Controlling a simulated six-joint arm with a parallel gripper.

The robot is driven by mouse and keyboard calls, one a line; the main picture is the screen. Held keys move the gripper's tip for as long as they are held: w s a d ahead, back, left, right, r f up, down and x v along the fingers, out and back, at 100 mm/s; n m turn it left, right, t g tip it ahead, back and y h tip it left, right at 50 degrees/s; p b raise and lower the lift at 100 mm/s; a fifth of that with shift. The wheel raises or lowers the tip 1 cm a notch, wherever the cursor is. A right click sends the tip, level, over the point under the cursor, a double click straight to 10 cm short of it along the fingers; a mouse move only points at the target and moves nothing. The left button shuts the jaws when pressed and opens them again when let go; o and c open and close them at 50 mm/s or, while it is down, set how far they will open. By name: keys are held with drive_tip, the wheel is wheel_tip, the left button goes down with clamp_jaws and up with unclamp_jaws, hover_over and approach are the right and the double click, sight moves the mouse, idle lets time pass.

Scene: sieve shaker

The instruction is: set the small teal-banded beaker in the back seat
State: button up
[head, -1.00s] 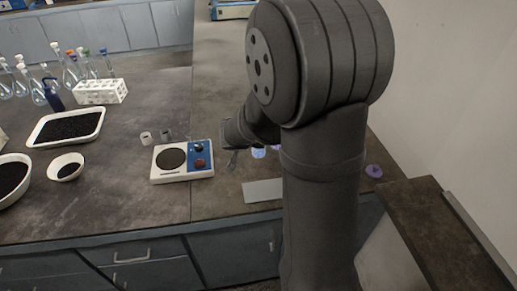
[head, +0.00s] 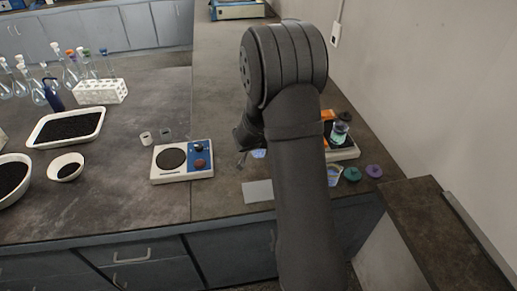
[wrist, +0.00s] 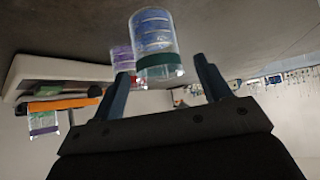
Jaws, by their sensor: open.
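In the wrist view a clear beaker with blue markings and a teal band (wrist: 155,45) is in front of my gripper (wrist: 163,85). The two fingers are apart, on either side of its lower part in the picture; I cannot tell whether they touch it. A purple-banded beaker (wrist: 122,57) shows partly behind it. In the head view my gripper (head: 242,162) is low over the right bench, next to a bluish beaker (head: 259,153) partly hidden by my arm. The device with an orange part (head: 328,115) is partly behind my arm; a beaker (head: 340,132) is at it. I cannot make out its seats.
Teal (head: 352,174) and purple (head: 373,171) discs lie at the right, near another partly hidden bluish beaker (head: 333,176). A grey plate (head: 258,191) lies at the bench front. The wall is close on the right.

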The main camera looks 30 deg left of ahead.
drive_tip(key=shift+x, duration=1.25)
drive_tip(key=shift+c, duration=0.2)
drive_tip(key=c, duration=1.1)
drive_tip(key=shift+c, duration=0.2)
drive_tip(key=shift+r, duration=0.1)
